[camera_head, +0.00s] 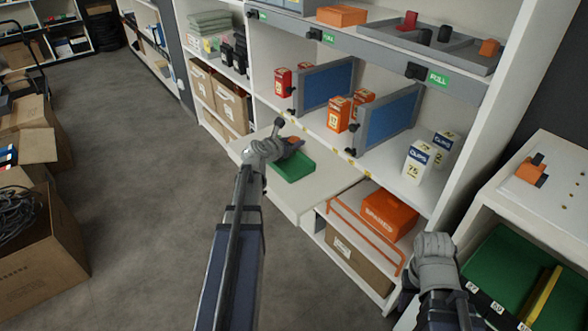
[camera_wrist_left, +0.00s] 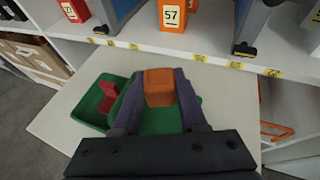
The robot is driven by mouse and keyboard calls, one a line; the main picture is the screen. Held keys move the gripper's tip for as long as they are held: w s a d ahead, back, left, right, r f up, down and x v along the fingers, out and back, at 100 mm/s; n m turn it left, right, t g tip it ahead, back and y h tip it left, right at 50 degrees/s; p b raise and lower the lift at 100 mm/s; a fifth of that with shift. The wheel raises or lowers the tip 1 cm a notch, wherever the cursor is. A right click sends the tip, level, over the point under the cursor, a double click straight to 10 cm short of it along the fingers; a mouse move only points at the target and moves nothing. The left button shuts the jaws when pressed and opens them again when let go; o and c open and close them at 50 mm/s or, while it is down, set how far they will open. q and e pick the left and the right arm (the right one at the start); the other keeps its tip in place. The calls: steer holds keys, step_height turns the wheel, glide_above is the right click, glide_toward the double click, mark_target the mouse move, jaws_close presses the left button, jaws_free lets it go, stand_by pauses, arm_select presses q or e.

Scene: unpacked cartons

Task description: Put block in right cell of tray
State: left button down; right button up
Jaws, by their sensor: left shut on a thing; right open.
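My left gripper (camera_head: 287,133) is shut on an orange block (camera_wrist_left: 158,82), which shows between its two fingers (camera_wrist_left: 159,100) in the left wrist view. The block is over the right part of a small green tray (camera_head: 293,168), which also shows in the left wrist view (camera_wrist_left: 84,103). A red block (camera_wrist_left: 108,96) lies in the tray's left part. The gripper and block hide much of the tray's right part, and I cannot tell how high the block is above its floor. My right gripper (camera_head: 434,252) is open at the lower right, its fingers mostly hidden.
The tray stands on a pale pull-out board (camera_head: 322,190). Behind it, a shelf holds blue dividers (camera_head: 390,122) and orange and white cartons (camera_head: 416,162). A grey tray (camera_head: 440,48) with several blocks is above. An orange box (camera_head: 388,215) is below.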

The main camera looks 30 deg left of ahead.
mark_target(294, 168)
arm_select(q)
steer(key=shift+f+b, duration=4.05)
steer(key=shift+f, duration=0.4)
steer(key=shift+f, duration=0.25)
steer(key=c, duration=0.7)
jaws_free()
steer(key=shift+r, duration=0.1)
steer(key=shift+c, duration=0.2)
steer(key=shift+s+r, duration=0.1)
steer(key=shift+r, duration=0.2)
steer(key=p+v, duration=0.4)
steer(key=v, duration=0.7)
steer(key=shift+s+r+p, duration=0.1)
steer(key=shift+s+p, duration=0.2)
steer(key=shift+s, duration=0.1)
